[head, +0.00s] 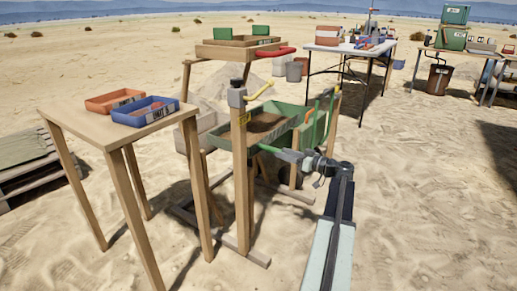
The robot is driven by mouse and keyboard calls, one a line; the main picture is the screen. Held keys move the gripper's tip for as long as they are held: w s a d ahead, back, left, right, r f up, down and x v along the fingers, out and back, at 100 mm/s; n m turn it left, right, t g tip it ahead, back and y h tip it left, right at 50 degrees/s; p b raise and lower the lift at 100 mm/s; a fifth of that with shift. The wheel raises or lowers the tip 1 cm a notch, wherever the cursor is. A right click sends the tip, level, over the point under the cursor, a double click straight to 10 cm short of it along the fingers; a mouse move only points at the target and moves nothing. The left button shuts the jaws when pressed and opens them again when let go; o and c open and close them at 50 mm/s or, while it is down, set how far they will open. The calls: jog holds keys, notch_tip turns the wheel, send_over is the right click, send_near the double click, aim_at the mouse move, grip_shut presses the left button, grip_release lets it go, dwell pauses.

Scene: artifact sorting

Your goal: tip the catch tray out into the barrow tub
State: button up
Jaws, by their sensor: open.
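A green tray (284,113) with brown soil in it sits in the wooden stand at the middle and looks like the catch tray. It appears roughly level. A green bar (272,150) sticks out below its near side, towards my gripper (302,158). My gripper is open at the tray's near right side, close to the bar's right end. I cannot tell whether they touch. I cannot make out the barrow tub for certain; a pale box (192,135) stands partly hidden behind the stand.
A table (90,122) at left holds orange (115,101) and blue (146,111) trays. Sand at front right is clear.

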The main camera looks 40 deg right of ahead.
aim_at(259, 145)
jog(key=shift+d, duration=0.1)
jog(key=x, duration=0.8)
grip_shut()
dwell(1.3)
